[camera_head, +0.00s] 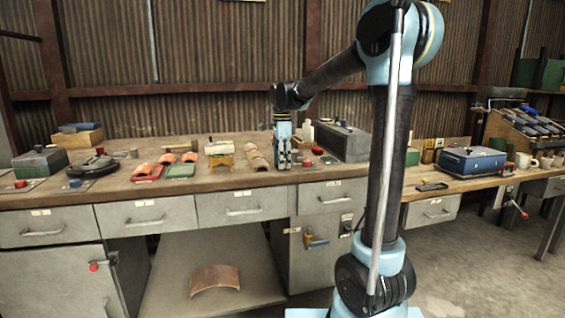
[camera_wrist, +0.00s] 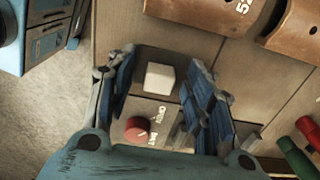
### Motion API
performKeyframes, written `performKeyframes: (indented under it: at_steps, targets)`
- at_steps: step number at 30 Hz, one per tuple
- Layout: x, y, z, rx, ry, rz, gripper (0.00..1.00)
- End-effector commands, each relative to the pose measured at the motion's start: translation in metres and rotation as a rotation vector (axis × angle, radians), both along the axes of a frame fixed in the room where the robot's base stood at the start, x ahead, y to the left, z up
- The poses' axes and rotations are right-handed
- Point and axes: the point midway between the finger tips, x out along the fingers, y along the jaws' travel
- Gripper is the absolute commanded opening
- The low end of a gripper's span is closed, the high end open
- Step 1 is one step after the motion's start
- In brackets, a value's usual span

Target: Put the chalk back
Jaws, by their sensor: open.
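A small white block (camera_wrist: 160,77), possibly the chalk, sits on a dark plate (camera_wrist: 160,55) on the workbench in the wrist view. My gripper (camera_wrist: 158,95) is open and points down over it. Its blue fingers stand to the left and right of the block, apart from it.
Curved orange tiles (camera_head: 257,157) lie left of my gripper. A grey box (camera_head: 343,141) stands to its right. Green (camera_wrist: 297,157) and red (camera_wrist: 308,131) cylinders lie at the wrist view's right. More tools and trays fill the bench (camera_head: 215,186). A drawer front shows below.

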Motion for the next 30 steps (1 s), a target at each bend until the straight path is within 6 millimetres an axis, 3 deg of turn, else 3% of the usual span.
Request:
performKeyframes:
  at_steps: [7,21,30]
  targets:
    - [0.0,0.0,0.014,0.0,0.0,0.001,0.48]
    - [0.001,0.001,0.096,0.0,0.001,0.001,0.48]
    - [0.001,0.001,0.118,0.0,0.001,0.002,0.48]
